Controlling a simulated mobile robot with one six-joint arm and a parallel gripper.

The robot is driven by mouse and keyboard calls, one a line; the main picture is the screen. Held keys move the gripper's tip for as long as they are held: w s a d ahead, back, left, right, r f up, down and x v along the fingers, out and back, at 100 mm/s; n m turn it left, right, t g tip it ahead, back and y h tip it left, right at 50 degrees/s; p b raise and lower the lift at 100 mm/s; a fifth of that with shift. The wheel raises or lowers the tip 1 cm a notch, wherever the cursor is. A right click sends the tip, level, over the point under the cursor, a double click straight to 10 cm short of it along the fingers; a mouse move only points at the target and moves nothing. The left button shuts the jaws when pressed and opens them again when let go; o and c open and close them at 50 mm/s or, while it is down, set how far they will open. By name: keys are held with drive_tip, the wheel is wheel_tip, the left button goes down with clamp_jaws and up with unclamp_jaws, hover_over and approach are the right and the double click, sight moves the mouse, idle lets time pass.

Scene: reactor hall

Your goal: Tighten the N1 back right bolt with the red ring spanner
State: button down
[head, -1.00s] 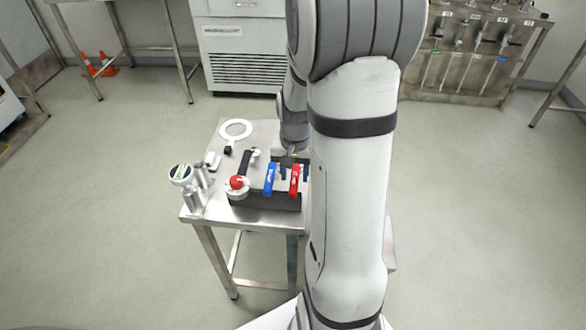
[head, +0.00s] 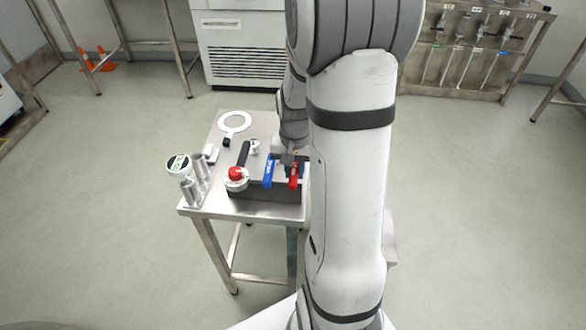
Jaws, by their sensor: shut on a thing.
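The red ring spanner (head: 293,181) stands at the right end of a dark holder block (head: 262,193) on a small steel table, beside a blue spanner (head: 268,172). My gripper (head: 291,162) is at the red spanner's upper part and shut on it, seen small and from behind. The spanner still looks to be at its place in the holder; I cannot tell whether it is lifted. The N1 back right bolt is not visible in this view. My arm hides the right part of the table.
The floor around the table is clear.

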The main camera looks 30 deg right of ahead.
idle(0.4)
wheel_tip(320, 180, up, 7)
drive_tip(key=p, duration=0.5)
drive_tip(key=shift+r, duration=0.1)
